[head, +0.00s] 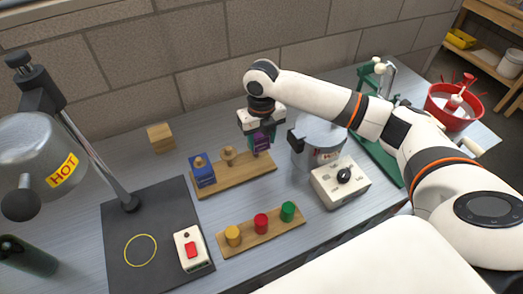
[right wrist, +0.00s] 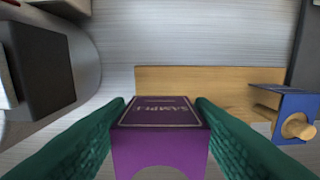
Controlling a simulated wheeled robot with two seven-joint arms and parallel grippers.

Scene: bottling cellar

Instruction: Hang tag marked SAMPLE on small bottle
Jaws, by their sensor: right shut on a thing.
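My right gripper (head: 260,132) is shut on a purple tag (head: 260,142) above the right end of a wooden peg rack (head: 236,178). In the right wrist view the tag (right wrist: 160,112) is between the green fingers, its SAMPLE lettering upside down. I cannot tell whether it is clear of the peg below. A blue tag (head: 202,172) hangs on the rack's left peg; it also shows in the right wrist view (right wrist: 292,112). The middle peg is bare. A dark green bottle (head: 26,258) is at the lower left, partly cut off; its size is unclear. My left gripper is out of view.
A HOT-labelled lamp (head: 45,150) overhangs a dark mat (head: 150,215) with a yellow ring and a red-button box (head: 193,250). A rack of coloured stoppers (head: 262,232) is in front. A dial box (head: 340,183) and grey pot (head: 318,145) stand right of the tag.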

